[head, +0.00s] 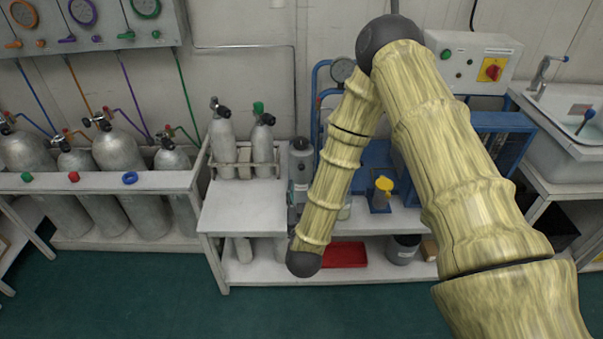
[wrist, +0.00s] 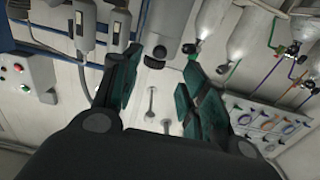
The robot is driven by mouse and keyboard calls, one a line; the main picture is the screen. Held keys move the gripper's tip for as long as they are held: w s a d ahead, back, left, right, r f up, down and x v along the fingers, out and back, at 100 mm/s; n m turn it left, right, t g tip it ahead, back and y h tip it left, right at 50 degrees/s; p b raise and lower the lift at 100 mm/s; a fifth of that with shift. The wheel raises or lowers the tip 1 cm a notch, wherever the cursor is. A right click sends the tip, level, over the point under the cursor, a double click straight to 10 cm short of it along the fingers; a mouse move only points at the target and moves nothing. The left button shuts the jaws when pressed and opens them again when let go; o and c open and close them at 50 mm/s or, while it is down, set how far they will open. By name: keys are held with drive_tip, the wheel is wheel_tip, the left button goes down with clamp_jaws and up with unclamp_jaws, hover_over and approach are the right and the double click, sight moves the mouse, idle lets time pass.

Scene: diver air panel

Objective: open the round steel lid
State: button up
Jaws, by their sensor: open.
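I cannot pick out the round steel lid with certainty in either view. A grey upright cylinder with a dark top (head: 301,160) stands against the wall just left of my arm in the head view. In the wrist view a grey cylinder (wrist: 172,28) shows at the top, beyond the fingertips; I cannot tell if it is the same one. My gripper (wrist: 160,80) is open in the wrist view, with nothing between its dark green-padded fingers. It does not show in the head view, where my arm covers part of the bench.
Two small cylinders stand in a rack on the white bench (head: 243,205). Large cylinders fill a rack (head: 100,183) at left, below a gauge panel (head: 90,45). A red tray (head: 345,254) and dark pot (head: 403,248) sit on the lower shelf. A sink (head: 565,125) is at right.

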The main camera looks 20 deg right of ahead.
sight(301, 169)
drive_tip(key=p+x, duration=0.1)
drive_tip(key=x, duration=0.9)
drive_tip(key=shift+w+p, duration=0.3)
clamp_jaws()
